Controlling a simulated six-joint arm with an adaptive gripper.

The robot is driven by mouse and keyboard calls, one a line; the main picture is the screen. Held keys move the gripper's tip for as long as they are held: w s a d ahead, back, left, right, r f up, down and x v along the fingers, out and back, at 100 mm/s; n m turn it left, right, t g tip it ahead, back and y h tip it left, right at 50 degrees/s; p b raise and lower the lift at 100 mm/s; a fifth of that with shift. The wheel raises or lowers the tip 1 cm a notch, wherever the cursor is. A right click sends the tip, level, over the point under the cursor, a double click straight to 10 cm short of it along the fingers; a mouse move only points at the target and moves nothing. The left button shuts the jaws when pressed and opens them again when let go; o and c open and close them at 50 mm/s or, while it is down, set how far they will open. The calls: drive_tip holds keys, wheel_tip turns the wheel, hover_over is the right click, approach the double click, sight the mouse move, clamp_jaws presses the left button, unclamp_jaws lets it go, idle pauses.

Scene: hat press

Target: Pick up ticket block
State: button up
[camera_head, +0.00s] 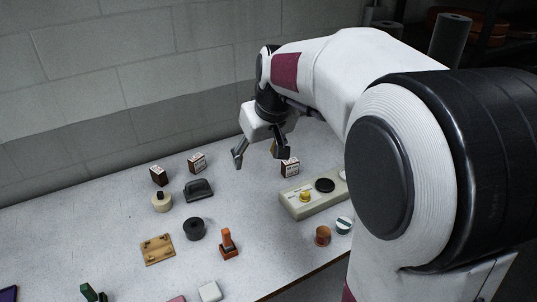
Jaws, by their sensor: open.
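My gripper (257,158) is open and empty, pointing down above the far middle of the table. No thing is clearly marked as the ticket block. Three small dark-and-white printed blocks could be it: one (290,166) just right of and below my gripper, one (197,163) to its left, and one (158,176) farther left. A plain whitish block (210,292) lies at the front edge of the picture. My gripper appears apart from all of them.
A cream panel (300,207) with a yellow knob and black disc stands right. Two small round pots (323,236) (344,226) sit before it. A dark stapler-like thing (199,190), black ring (194,229), orange stamp-like thing (229,244) and wooden plate (158,249) stand left. A wall rises behind.

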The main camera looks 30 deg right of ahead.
drive_tip(key=w+d+f, duration=0.7)
drive_tip(key=w+d, duration=0.2)
approach(292, 163)
drive_tip(key=shift+m, duration=0.3)
drive_tip(key=x, duration=0.5)
drive_tip(key=shift+w+a+r, duration=0.1)
drive_tip(key=shift+w+r, duration=0.1)
drive_tip(key=shift+w, duration=0.1)
drive_tip(key=shift+x, duration=1.25)
drive_tip(key=shift+f, duration=0.1)
drive_tip(key=shift+s+x, duration=0.1)
drive_tip(key=shift+x, duration=1.15)
drive_tip(key=shift+s+x, duration=0.15)
drive_tip(key=shift+x, duration=1.1)
drive_tip(key=shift+f, duration=0.1)
drive_tip(key=c, duration=1.2)
